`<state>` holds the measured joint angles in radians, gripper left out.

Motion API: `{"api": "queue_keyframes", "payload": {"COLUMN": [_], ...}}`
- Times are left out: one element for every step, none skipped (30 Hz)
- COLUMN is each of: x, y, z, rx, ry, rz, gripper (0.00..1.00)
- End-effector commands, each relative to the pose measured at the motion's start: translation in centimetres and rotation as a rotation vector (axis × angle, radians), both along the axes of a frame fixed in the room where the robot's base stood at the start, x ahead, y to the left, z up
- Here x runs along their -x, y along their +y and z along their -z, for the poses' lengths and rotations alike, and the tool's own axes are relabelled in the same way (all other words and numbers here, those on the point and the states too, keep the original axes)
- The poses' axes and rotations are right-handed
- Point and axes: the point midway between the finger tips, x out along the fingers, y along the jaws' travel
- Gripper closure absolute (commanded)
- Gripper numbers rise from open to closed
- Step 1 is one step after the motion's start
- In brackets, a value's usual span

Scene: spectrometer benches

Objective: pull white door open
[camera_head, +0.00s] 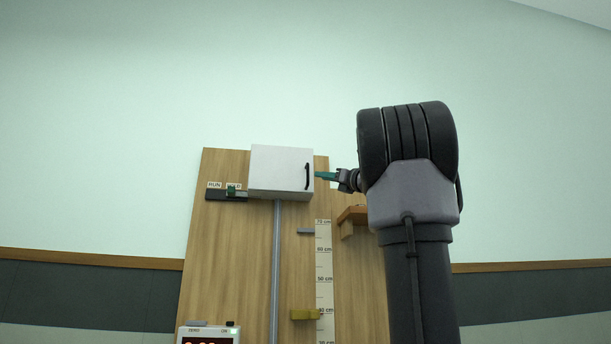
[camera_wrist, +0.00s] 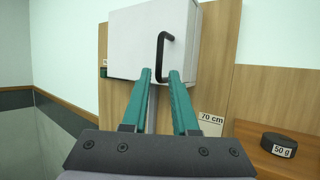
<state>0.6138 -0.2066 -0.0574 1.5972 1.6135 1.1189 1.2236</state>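The white door (camera_head: 279,170) is the front of a white box high on a wooden board, and it looks closed. Its black handle (camera_head: 307,176) stands near the door's right edge; in the wrist view the handle (camera_wrist: 162,56) is upright, just beyond my fingertips. In the wrist view my gripper (camera_wrist: 160,76) is open, with a gap between the fingers and nothing held. The handle's lower end shows above the gap; whether it is between the tips I cannot tell.
The wooden board (camera_head: 230,260) carries a grey pole (camera_head: 276,270), a ruler scale (camera_head: 323,265) and a RUN/HOLD slider (camera_head: 231,192). A wooden shelf (camera_head: 352,215) juts out below my gripper, with a black 50 g weight (camera_wrist: 279,144) on it. A display box (camera_head: 208,335) is at lower left.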

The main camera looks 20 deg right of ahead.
Motion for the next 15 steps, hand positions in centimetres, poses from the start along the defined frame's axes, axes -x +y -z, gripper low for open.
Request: {"api": "queue_keyframes", "payload": {"x": [-0.9,-1.5,-2.2,-2.7,-3.2,-3.9,-4.4,-4.8,-5.4,-5.7,-6.1,-6.5,-6.7,-6.9,-7.2], "y": [0.3,0.4,0.7,0.9,1.0,1.2,1.4,1.5,1.7,1.8,2.0,2.1,2.1,2.2,2.3], "z": [-0.3,-0.5,-0.8,-1.1,-1.3,-1.6,-1.8,-2.0,-2.2,-2.4,-2.5,-2.7,-2.8,-2.9,-3.0], "rx": [0.0,0.001,0.002,0.003,0.001,0.002,0.003,0.003,0.002,0.003,0.003,0.003,0.004,0.004,0.004], "ry": [0.0,0.001,0.0,0.0,0.001,0.001,0.001,0.001,0.0,0.0,0.001,0.001,0.001,0.002,0.001], "rz": [-0.002,-0.002,-0.001,-0.001,-0.003,-0.001,-0.002,-0.001,-0.001,-0.001,-0.001,-0.001,-0.001,0.0,0.0], "gripper": [0.73,0.73,0.73,0.73,0.73,0.73,0.73,0.73,0.73,0.73,0.73,0.73,0.73,0.73,0.73]}}
